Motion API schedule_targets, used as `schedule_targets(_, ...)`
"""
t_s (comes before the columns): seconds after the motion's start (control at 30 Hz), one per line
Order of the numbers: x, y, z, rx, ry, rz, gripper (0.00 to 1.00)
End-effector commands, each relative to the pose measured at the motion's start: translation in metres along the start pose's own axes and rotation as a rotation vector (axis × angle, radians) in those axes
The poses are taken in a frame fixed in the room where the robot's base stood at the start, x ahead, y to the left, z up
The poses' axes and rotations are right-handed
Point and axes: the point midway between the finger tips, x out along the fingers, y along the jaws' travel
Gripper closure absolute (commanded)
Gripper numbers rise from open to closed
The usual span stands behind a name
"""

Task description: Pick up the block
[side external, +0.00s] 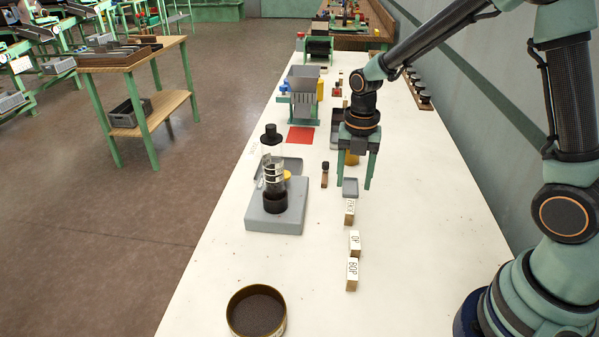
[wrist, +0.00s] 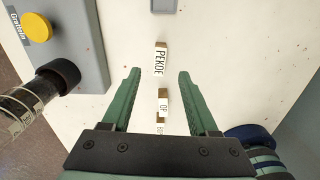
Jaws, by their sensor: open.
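Three small wooden blocks with white lettered labels stand in a row on the white table. The PEKOE block (side external: 350,212) is farthest back, the OP block (side external: 355,243) is in the middle, and the BOP block (side external: 352,274) is nearest the camera. My gripper (side external: 354,186) is open and empty, pointing down above the table behind the row. In the wrist view the PEKOE block (wrist: 160,60) shows between and slightly beyond my fingertips (wrist: 159,73). The OP block (wrist: 163,102) lies between the fingers lower down, and the BOP block (wrist: 160,129) is partly hidden by my gripper's body.
A grey base (side external: 262,222) with a clear, dark-capped cylinder (side external: 272,172) stands left of the row. A round dark-filled tin (side external: 256,312) is at the front. Table right of the blocks is clear.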

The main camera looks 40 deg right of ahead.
Motion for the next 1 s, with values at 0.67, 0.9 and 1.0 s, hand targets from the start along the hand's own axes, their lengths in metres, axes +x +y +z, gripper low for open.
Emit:
schedule_targets(0.67,0.079,0.000,-0.001,0.002,0.001,-0.002,0.40)
schedule_targets(0.9,0.087,0.000,0.000,0.002,-0.001,0.001,0.40)
schedule_targets(1.0,0.087,0.000,0.000,0.002,-0.001,0.001,0.40)
